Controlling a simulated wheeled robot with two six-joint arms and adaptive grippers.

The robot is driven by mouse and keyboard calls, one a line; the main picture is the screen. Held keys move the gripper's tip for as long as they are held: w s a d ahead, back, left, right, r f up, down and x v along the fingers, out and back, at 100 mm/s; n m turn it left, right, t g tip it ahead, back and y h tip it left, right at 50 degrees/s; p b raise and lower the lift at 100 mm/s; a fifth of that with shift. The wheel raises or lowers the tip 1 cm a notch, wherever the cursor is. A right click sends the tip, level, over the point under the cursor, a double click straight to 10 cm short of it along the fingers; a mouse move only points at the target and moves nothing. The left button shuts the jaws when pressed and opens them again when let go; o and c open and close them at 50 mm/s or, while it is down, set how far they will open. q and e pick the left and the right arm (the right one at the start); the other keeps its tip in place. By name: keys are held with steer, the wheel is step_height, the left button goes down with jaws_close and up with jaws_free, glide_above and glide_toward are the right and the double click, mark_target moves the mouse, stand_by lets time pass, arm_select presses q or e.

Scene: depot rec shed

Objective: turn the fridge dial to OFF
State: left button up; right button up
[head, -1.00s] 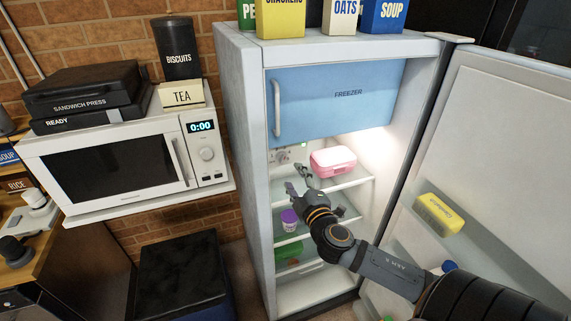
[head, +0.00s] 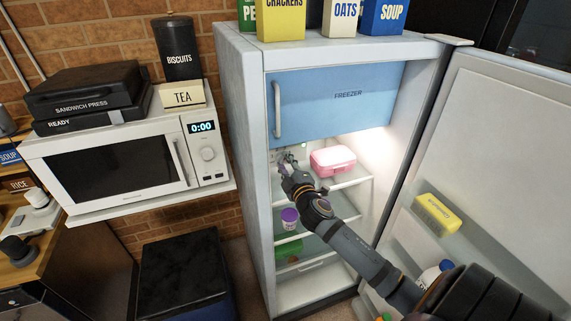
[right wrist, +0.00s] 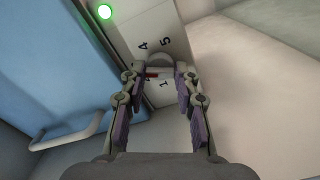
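The fridge dial (right wrist: 160,62) is a small grey knob on a pale panel inside the open fridge (head: 240,130), below the blue freezer door. The numbers 4, 5 and 1 show around it, with a red mark at its lower left; no OFF label is readable. My right gripper (right wrist: 159,73) is open, its two fingertips on either side of the dial; I cannot tell if they touch it. In the head view my right gripper (head: 287,160) reaches in at the panel and largely covers the dial. My left gripper is out of view.
A green light (right wrist: 105,11) glows on the panel. The freezer door (head: 335,100) with its handle is just above. A pink box (head: 333,160) and a purple-lidded tub (head: 289,218) stand on the shelves. The open fridge door (head: 490,170) bounds the right side.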

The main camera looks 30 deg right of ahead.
jaws_close()
